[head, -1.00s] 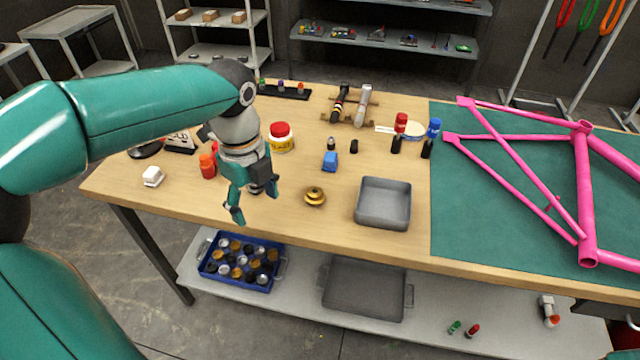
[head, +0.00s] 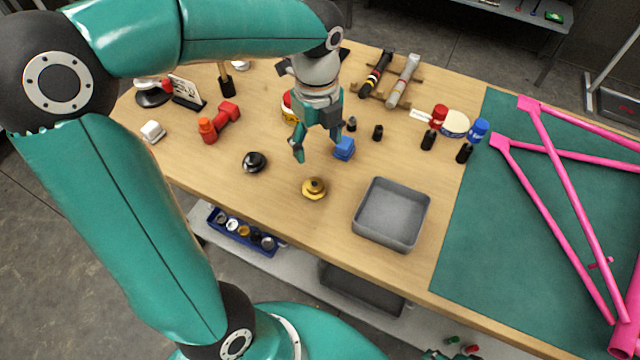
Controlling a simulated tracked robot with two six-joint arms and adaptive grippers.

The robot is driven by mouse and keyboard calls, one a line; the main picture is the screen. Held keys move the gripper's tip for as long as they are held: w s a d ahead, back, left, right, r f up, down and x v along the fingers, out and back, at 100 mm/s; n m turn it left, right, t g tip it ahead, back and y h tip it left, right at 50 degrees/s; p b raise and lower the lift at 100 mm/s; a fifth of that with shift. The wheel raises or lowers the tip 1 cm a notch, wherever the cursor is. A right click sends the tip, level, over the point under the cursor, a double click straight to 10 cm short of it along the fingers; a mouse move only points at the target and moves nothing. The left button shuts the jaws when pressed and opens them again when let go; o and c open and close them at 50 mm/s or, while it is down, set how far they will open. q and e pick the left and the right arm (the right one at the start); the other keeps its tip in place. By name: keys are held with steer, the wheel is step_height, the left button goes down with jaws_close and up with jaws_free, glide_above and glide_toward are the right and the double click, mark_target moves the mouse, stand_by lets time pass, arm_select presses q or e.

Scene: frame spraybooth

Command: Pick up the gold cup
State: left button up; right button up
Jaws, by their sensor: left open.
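The gold cup (head: 314,189) is a small round gold piece with a dark centre. It sits on the wooden tabletop, left of the grey tray (head: 424,212). My left gripper (head: 318,152) is open and empty, pointing down above the table, a little up the picture from the gold cup. Its fingers are apart from the cup, with one finger close beside a blue block (head: 344,148) in the picture. A black round cup (head: 254,162) lies left of the gold cup. My right gripper is not in view.
A yellow tub with a red lid (head: 288,104) is partly hidden behind my left gripper. Small black bottles (head: 378,132) stand to the right. A pink frame (head: 560,190) covers the green mat at right.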

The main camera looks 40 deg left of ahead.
arm_select(q)
glide_above(315, 183)
steer(key=f, duration=0.7)
steer(key=shift+w+a+f, duration=0.1)
steer(key=shift+a+f, duration=0.15)
steer(key=shift+f, duration=0.15)
steer(key=f, duration=0.4)
steer(key=shift+s+d, duration=0.2)
steer(key=shift+d, duration=0.05)
steer(key=shift+f, duration=0.6)
steer(key=c, duration=1)
steer(key=shift+r, duration=0.15)
